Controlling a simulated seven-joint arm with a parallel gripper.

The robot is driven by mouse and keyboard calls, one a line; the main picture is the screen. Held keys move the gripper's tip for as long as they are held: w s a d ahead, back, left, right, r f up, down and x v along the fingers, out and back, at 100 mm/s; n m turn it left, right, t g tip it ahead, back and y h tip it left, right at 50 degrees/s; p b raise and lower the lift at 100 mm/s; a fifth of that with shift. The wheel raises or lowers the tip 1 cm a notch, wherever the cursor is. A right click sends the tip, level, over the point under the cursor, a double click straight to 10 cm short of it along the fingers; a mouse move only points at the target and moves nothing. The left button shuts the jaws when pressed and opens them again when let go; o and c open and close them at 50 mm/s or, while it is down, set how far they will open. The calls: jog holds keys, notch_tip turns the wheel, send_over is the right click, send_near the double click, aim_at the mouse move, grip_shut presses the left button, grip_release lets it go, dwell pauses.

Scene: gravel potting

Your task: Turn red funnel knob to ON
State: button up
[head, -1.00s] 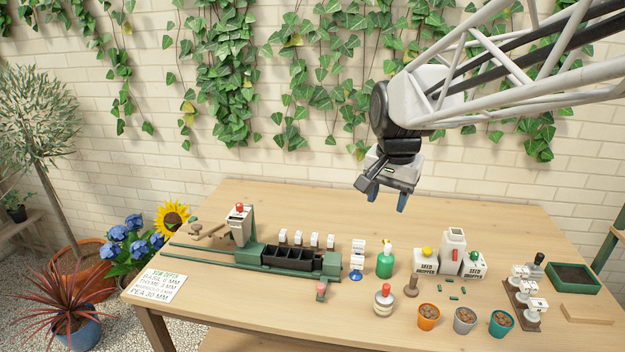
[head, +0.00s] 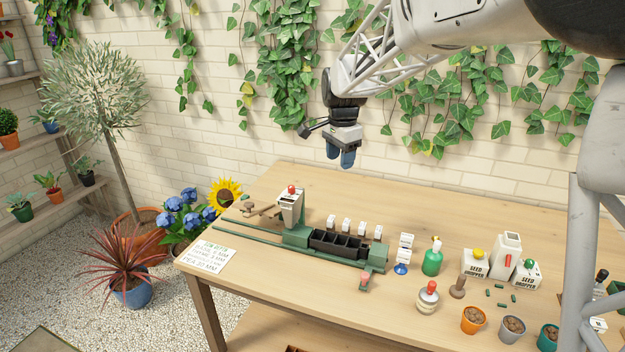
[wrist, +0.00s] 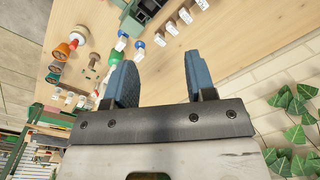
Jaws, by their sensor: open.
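I cannot tell which red part is the funnel knob, and no ON mark is readable. My gripper (head: 340,156) hangs above the back of the table, open and empty, apart from everything. In the wrist view its two blue fingers (wrist: 160,78) are spread over bare wood.
The machine's black tray (head: 338,243) has several white labelled blocks behind it. A green bottle (head: 432,260), a red-topped bulb (head: 428,297) and pots such as the orange pot (head: 474,319) stand to the right. The brick wall (head: 290,150) is close behind my gripper.

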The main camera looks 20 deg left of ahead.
jog(key=m, duration=0.2)
send_over(291, 186)
jog(key=shift+g, duration=0.3)
notch_tip(291, 186, down, 6)
jog(key=shift+f, duration=0.15)
jog(key=shift+f, duration=0.1)
jog(key=shift+f, duration=3.8)
jog(key=c, duration=0.9)
